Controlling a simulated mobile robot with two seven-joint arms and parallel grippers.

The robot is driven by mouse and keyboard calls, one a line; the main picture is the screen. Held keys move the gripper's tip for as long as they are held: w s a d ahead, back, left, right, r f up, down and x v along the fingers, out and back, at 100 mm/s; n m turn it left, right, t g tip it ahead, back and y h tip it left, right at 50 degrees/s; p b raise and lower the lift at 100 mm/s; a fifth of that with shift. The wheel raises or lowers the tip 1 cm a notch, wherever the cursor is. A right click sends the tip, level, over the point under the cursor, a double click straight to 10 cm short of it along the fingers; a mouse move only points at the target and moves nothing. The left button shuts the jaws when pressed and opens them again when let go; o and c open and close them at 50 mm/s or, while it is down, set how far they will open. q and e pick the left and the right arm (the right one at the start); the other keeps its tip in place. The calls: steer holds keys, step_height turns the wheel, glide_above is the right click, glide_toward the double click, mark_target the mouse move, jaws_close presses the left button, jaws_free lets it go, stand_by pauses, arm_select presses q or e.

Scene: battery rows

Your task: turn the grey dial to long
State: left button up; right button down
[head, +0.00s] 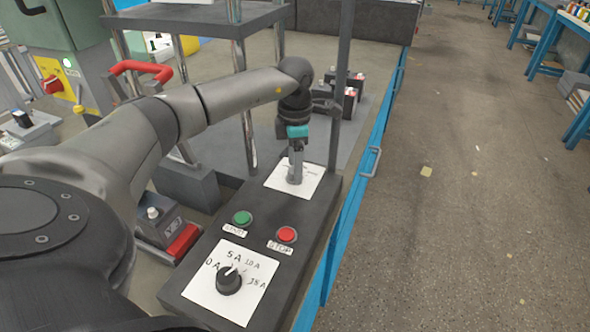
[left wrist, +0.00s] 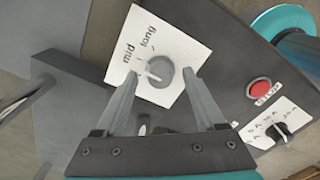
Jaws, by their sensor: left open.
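The grey dial (left wrist: 160,70) sits on a white plate (left wrist: 185,45) in the left wrist view. The words "mid" and "long" are legible on the plate. The dial's pale mark points to the left in that view, a little below "mid". My left gripper (left wrist: 159,76) is open, with one finger on each side of the dial; I cannot tell whether they touch it. In the head view my left gripper (head: 295,176) points down over the white plate (head: 310,183) and hides the dial. My right gripper is not in view.
The dark panel (head: 262,258) also carries a green START button (head: 242,217), a red STOP button (head: 287,234) and a black ampere dial (head: 229,281). Metal posts (head: 344,90) and a shelf (head: 200,20) stand close to my arm. Batteries (head: 347,90) are behind. The floor at right is open.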

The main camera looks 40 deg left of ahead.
arm_select(q)
steer(key=shift+f, duration=0.5)
steer(key=shift+c, duration=0.4)
jaws_close()
